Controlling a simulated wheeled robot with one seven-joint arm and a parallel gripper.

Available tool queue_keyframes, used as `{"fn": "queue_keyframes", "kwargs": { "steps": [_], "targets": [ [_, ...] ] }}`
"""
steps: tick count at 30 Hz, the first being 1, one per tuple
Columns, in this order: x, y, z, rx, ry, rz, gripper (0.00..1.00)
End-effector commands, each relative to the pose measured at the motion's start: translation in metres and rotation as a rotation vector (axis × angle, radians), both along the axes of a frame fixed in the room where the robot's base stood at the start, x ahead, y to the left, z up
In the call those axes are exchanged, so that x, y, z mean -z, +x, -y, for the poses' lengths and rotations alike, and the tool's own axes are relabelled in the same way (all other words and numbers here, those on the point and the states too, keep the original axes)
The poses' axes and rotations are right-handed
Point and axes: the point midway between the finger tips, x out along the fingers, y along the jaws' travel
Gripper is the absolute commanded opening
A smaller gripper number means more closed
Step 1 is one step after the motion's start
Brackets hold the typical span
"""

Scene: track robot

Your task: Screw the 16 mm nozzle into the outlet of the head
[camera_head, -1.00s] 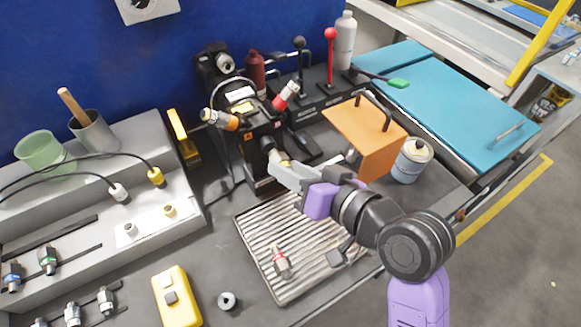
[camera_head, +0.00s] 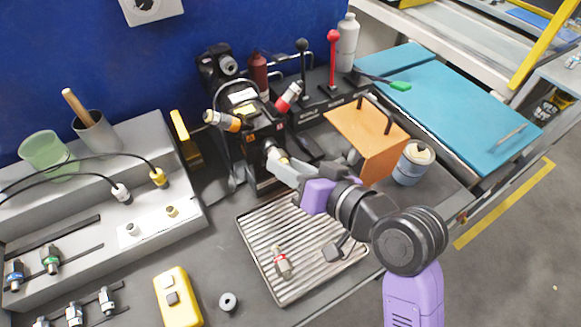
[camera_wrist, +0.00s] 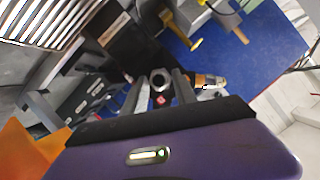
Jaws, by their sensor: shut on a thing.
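The head (camera_head: 244,103) is a black block with an orange-banded fitting and a red-banded fitting on its upper sides. My gripper (camera_head: 280,166) is at the front of the head, shut on a small part that I take to be the nozzle. The silvery outlet area (camera_head: 270,152) is right at the fingertips; the fingers hide most of the nozzle, and I cannot tell how far it sits in the outlet. In the wrist view a metal ring with a dark bore (camera_wrist: 160,78) shows between the fingers of my gripper (camera_wrist: 157,92).
A ribbed tray (camera_head: 262,285) with a red-banded fitting (camera_head: 281,262) lies below my arm. An orange box (camera_head: 362,135) and a can (camera_head: 411,165) stand close on the right. A grey rack (camera_head: 70,240) with several fittings is on the left.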

Motion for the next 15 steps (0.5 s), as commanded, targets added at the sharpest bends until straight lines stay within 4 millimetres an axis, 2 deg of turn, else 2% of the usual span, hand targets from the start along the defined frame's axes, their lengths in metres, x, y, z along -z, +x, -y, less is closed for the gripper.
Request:
{"fn": "queue_keyframes", "kwargs": {
  "steps": [13,14,15],
  "targets": [
    [-0.0007,0.0085,-0.0058,0.000,0.001,0.001,0.00],
    [-0.0005,0.0085,-0.0058,0.001,0.000,0.001,0.38],
    [-0.0005,0.0083,-0.0057,0.001,0.000,0.001,0.45]
  ]
}}
